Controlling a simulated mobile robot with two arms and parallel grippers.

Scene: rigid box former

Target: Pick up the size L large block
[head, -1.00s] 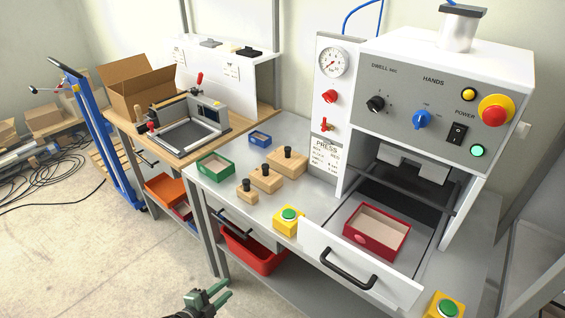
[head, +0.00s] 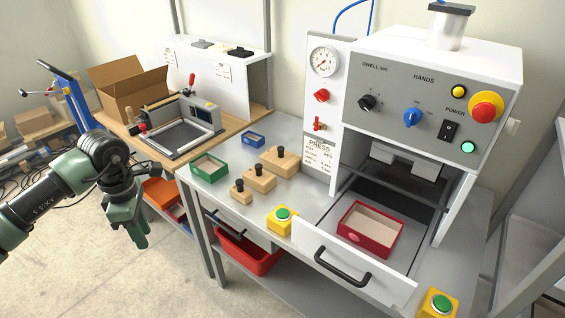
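Three wooden blocks with black knobs stand in a slanting row on the grey bench. The large block (head: 285,168) is the rearmost and biggest, upright, with nothing on it. The medium block (head: 259,183) and the small block (head: 239,197) stand in front of it to the left. My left gripper (head: 138,236) hangs fingers down over the floor, left of the bench and well apart from the blocks. Its fingers overlap in this view, so their opening is hidden; I see nothing held. My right gripper is out of view.
A green tray (head: 209,169) and a blue tray (head: 253,139) lie left of and behind the blocks. A yellow button box (head: 281,222) stands in front. The press drawer (head: 350,262) is out to the right, with a red tray (head: 371,229) in it.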

